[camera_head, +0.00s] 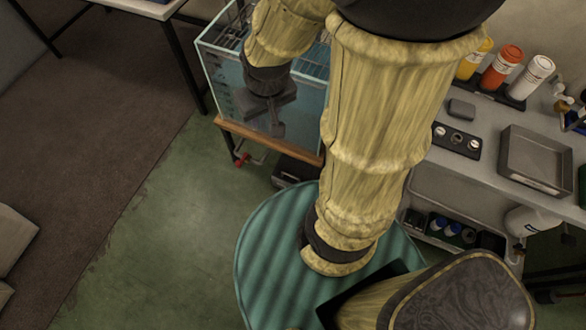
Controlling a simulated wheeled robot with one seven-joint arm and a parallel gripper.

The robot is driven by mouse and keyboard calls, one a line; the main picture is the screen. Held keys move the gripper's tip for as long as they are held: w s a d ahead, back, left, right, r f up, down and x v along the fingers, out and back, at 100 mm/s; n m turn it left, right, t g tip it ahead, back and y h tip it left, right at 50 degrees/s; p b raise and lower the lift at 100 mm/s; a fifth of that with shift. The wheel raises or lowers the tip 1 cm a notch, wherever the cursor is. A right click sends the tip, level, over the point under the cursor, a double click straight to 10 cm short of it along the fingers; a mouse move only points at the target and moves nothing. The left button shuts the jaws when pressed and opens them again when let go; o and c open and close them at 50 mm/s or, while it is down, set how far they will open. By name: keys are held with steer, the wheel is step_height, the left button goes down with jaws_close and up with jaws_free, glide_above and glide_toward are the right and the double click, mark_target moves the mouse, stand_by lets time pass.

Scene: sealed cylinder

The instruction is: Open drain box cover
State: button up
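A dark low box (294,170), possibly the drain box, sits beneath the wooden-edged base of a glass tank (217,72). My arm hides part of the box, and I cannot make out its cover clearly. My gripper (276,128) is dark and points down at the tank, above and to the left of the box in the picture. I cannot tell whether it is inside the tank or in front of it. Its fingers are small and dark, so their opening is unclear. I see nothing held in it.
A red valve (242,160) sticks out below the tank's wooden edge (262,140). A grey bench at right carries bottles (501,67) and a grey tray (536,160). A table (140,8) stands at upper left. Green floor (165,220) is clear at left.

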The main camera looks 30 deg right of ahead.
steer(key=shift+w+d, duration=0.3)
steer(key=shift+w, duration=0.3)
steer(key=shift+s, duration=0.1)
steer(key=w+f+m+h+b, duration=0.5)
steer(key=f+m+b, duration=0.5)
steer(key=f, duration=1.8)
steer(key=w+f+m+h+b, duration=0.4)
steer(key=f+m+b, duration=0.7)
steer(key=f+b, duration=1.1)
steer(key=w+f+m+t+h+b, duration=0.1)
steer(key=w+f+m+h+b, duration=0.4)
steer(key=f, duration=2.9)
steer(key=m+h+b, duration=0.1)
steer(key=m+b, duration=0.5)
steer(key=b, duration=0.5)
steer(key=shift+w+d+f, duration=0.2)
steer(key=shift+w+d, duration=0.15)
